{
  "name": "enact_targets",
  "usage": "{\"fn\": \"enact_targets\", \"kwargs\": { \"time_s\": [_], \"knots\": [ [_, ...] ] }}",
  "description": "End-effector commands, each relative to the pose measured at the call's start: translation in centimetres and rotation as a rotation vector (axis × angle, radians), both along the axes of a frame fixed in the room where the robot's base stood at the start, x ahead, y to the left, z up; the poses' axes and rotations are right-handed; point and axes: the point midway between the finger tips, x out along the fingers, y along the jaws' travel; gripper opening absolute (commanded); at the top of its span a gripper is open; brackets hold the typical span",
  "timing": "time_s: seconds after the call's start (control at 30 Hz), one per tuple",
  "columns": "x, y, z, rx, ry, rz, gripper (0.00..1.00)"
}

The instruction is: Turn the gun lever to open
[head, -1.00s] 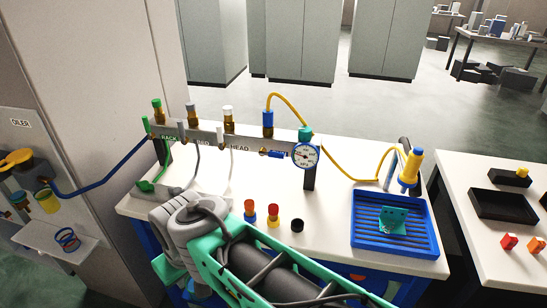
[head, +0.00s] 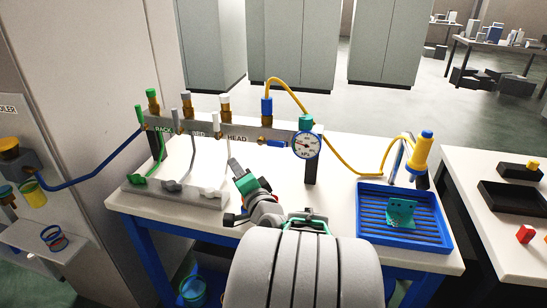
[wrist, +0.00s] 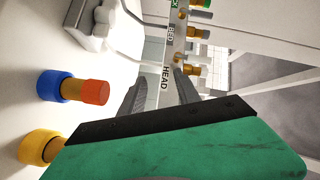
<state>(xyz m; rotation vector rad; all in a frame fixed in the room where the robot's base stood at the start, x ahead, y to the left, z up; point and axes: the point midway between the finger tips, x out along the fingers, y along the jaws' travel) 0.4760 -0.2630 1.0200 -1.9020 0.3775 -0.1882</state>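The gun lever is a blue handle (head: 276,143) on the grey manifold bar (head: 225,130), left of the round gauge. It lies roughly along the bar, pointing right, below the blue fitting with the yellow hose. My gripper (head: 235,166) is over the bench, in front of the bar and to the left and below the blue lever. In the wrist view its two dark fingers (wrist: 163,92) are apart with nothing held, and the HEAD label shows between them. The blue lever is not visible in the wrist view.
The pressure gauge (head: 306,146) sits right of the lever. Green, grey and white hose ends rest on a holder (head: 176,192) at left. A blue tray (head: 404,233) with a teal part stands right. Capped fittings (wrist: 88,92) lie near my gripper.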

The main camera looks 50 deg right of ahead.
Motion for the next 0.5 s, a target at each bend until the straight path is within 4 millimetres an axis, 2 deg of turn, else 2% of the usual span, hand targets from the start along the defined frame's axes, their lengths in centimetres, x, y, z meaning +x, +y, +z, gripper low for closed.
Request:
{"fn": "enact_targets", "kwargs": {
  "time_s": [0.03, 0.1, 0.2, 0.33, 0.5],
  "knots": [
    [-2.0, -3.3, -0.3, 0.054, -0.102, -0.094, 0.39],
    [-4.4, -6.3, 0.8, 0.109, -0.233, -0.187, 0.39],
    [-6.3, -8.4, 1.8, 0.145, -0.329, -0.252, 0.39],
    [-5.7, -9.2, 2.5, 0.150, -0.345, -0.258, 0.39],
    [-3.0, -11.0, 3.3, 0.148, -0.342, -0.256, 0.39]
  ]
}}
